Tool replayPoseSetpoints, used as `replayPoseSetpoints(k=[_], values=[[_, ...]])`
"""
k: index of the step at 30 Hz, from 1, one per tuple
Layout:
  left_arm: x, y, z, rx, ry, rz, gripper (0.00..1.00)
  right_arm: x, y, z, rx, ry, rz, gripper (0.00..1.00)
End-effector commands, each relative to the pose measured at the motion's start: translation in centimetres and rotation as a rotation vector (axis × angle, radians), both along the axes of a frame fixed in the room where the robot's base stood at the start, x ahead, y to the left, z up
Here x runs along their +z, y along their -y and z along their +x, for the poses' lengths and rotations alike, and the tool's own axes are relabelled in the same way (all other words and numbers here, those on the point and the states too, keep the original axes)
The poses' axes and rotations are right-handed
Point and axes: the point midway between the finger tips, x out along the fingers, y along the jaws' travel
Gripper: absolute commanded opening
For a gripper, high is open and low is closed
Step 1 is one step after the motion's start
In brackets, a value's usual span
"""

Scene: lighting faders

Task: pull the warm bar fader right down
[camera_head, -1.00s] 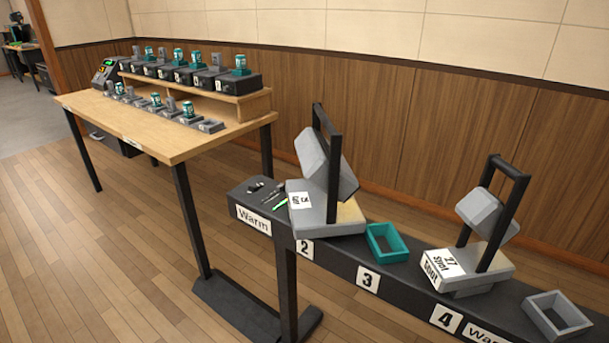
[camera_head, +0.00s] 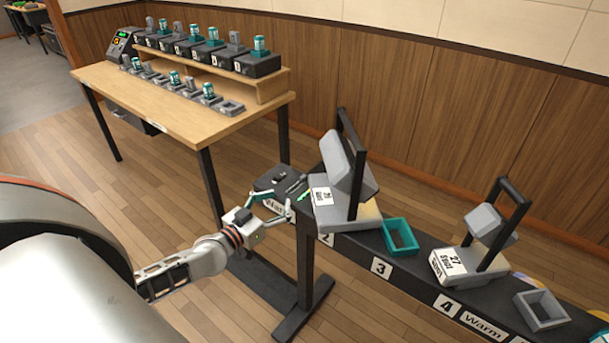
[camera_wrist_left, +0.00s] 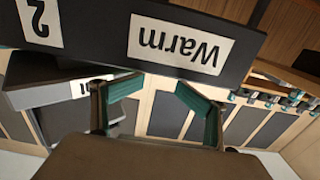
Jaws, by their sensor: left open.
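A long dark bar with lamps on it carries a "Warm" label at its near-left end, seen upside down in the left wrist view (camera_wrist_left: 180,43); the bar (camera_head: 350,245) crosses the right of the head view. My left gripper (camera_head: 278,205) is open and empty by this end, its fingers spread toward the label and partly covering it. In the left wrist view its teal finger pads (camera_wrist_left: 154,92) stand apart below the label. No fader can be made out clearly; a small dark console (camera_head: 124,43) stands on the wooden table's far-left corner. My right gripper is not in view.
Two tilting lamps (camera_head: 349,165) (camera_head: 484,223) stand on the bar, with a teal frame (camera_head: 400,235) and a grey frame (camera_head: 541,309). The wooden table (camera_head: 180,110) holds several fixtures. Floor between is open.

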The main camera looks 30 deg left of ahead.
Motion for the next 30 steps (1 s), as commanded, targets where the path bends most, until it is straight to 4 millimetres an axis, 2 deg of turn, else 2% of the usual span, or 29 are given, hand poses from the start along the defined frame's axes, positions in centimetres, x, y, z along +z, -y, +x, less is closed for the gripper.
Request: replayPoseSetpoints(k=[1,2,18,30], values=[[1.9,-0.7,1.1,0.010,0.034,0.002,0.30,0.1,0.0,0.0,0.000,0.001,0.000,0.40],[1.9,-0.6,1.3,0.010,0.034,0.003,0.26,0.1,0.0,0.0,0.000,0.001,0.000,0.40],[1.2,0.3,7.6,0.003,0.023,0.003,0.26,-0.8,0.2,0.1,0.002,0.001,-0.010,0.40],[1.3,0.4,8.3,0.002,0.021,0.004,0.26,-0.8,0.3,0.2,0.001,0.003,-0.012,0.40]])
